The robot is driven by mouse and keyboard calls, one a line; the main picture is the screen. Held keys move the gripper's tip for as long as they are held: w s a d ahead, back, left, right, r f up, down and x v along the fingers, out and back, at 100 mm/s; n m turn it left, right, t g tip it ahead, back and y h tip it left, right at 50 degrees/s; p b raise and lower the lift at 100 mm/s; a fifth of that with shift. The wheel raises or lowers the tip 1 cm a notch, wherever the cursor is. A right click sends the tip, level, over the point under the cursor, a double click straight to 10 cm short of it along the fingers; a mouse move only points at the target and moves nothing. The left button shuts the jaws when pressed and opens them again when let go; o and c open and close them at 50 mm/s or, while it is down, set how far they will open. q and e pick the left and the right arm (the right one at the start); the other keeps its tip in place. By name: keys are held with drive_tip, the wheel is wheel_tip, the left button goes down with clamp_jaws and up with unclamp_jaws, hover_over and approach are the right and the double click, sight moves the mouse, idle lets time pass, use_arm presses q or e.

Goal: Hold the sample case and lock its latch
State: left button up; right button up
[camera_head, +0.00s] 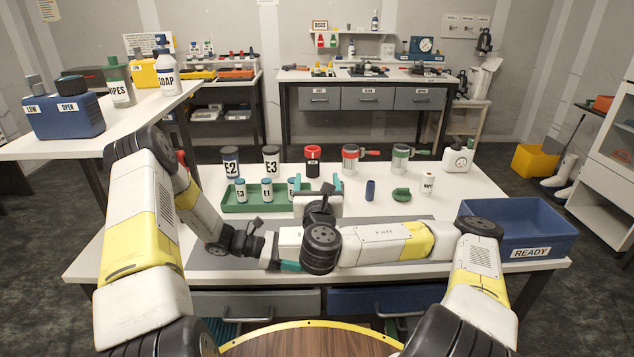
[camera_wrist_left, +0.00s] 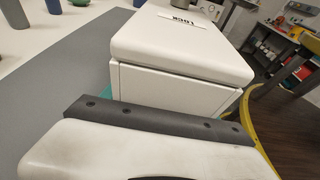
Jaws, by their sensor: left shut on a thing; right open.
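The white sample case (camera_head: 290,241) is mostly hidden in the head view, between my left gripper and my right wrist.
A green tray (camera_head: 250,207) with small labelled bottles stands just beyond my left wrist. A blue bin marked READY (camera_head: 515,232) stands at the right. A blue vial (camera_head: 370,190), a green piece (camera_head: 401,194) and a white bottle (camera_head: 427,183) stand right of my right gripper.

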use_arm(q)
drive_tip(key=o, duration=1.3)
